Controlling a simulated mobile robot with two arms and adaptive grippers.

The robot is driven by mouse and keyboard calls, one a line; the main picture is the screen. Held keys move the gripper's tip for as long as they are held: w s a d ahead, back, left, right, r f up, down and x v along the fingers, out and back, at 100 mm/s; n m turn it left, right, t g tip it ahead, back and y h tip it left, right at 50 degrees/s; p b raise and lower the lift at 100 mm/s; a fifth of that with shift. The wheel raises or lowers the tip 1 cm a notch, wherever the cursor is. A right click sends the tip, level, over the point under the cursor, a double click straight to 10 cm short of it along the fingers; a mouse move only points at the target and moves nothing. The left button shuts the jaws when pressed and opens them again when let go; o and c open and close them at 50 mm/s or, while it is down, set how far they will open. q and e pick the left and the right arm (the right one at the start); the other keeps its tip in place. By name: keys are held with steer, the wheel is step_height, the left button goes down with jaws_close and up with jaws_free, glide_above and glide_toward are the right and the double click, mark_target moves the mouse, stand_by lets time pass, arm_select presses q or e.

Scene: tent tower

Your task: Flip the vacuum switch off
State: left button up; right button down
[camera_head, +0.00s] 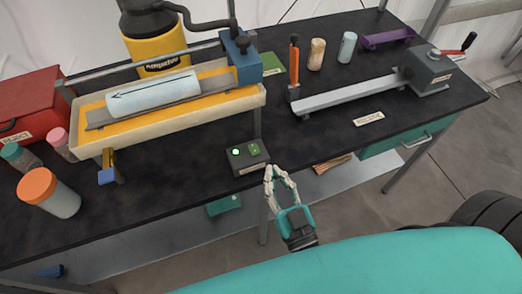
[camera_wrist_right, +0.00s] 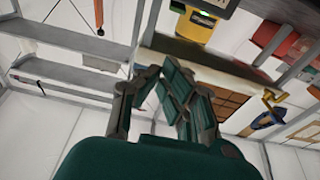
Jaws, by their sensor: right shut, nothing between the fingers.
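The switch box (camera_head: 247,159) is a small dark box near the front edge of the black table in the head view. My right gripper (camera_head: 272,170) is shut and empty, just right of and in front of the box. Its fingers (camera_wrist_right: 170,75) also show in the wrist view. My left gripper is not in view.
A tray (camera_head: 190,126) holding a pale cylinder (camera_head: 155,94) takes the left of the table (camera_head: 190,190). Lidded jars (camera_head: 48,192) stand at the left front. A long grey bar tool (camera_head: 350,94) lies right of the box. Table between tray and box is clear.

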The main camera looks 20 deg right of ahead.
steer(key=r, duration=0.2)
glide_above(260, 159)
steer(key=w, duration=0.1)
steer(key=shift+f, duration=0.2)
steer(key=f+b, duration=0.3)
steer(key=shift+s, duration=0.2)
steer(key=shift+s+f+b, duration=0.25)
steer(key=shift+f+b, duration=0.35)
steer(key=shift+b, duration=0.3)
